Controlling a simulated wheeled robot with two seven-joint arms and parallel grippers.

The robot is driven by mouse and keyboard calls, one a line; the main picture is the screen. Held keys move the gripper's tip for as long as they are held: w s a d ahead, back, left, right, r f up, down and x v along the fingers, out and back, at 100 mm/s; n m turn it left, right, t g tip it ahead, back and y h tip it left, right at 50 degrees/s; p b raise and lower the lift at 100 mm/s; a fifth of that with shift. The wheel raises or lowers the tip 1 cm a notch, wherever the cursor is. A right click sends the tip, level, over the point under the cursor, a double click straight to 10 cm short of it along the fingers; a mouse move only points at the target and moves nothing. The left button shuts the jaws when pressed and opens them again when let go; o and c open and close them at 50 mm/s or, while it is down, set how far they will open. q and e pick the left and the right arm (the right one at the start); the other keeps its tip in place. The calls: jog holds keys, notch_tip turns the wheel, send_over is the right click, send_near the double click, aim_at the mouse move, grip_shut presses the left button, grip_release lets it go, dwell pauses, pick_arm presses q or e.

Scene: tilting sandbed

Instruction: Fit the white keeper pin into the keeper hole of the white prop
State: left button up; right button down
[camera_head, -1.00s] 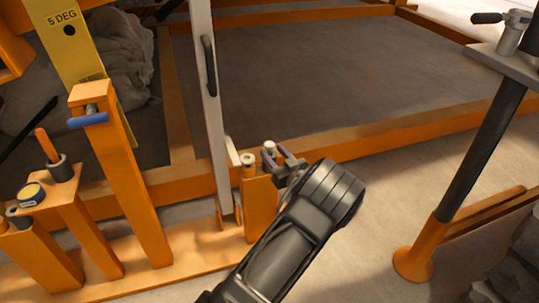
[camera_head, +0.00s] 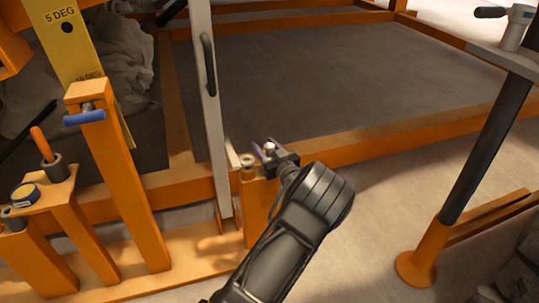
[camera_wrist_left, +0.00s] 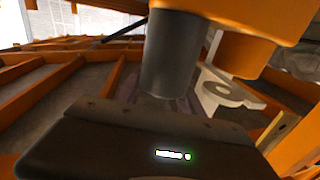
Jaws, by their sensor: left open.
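The white prop (camera_head: 210,110) stands tall and nearly upright, with a black handle on its side. A small pale tab sticks out beside it, and a pale ring (camera_head: 248,160) sits on the short orange post. In the left wrist view a white plate with a round hole (camera_wrist_left: 228,92) shows. A small white-topped piece, apparently the keeper pin (camera_head: 269,147), stands at that post. My left gripper (camera_head: 265,149) is open there, its purplish fingers either side of the white top. Contact cannot be told. My right gripper is not in view.
A grey cylinder (camera_wrist_left: 170,55) is close in the left wrist view, beside an orange block (camera_wrist_left: 240,15). Orange posts with a blue-handled pin (camera_head: 84,117) stand left. The sandbed's orange rail (camera_head: 390,140) runs behind the gripper. A dark pole (camera_head: 483,150) stands right; the floor between is clear.

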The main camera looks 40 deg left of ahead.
pick_arm(q)
jog(key=shift+c, duration=0.2)
grip_shut()
dwell(0.5)
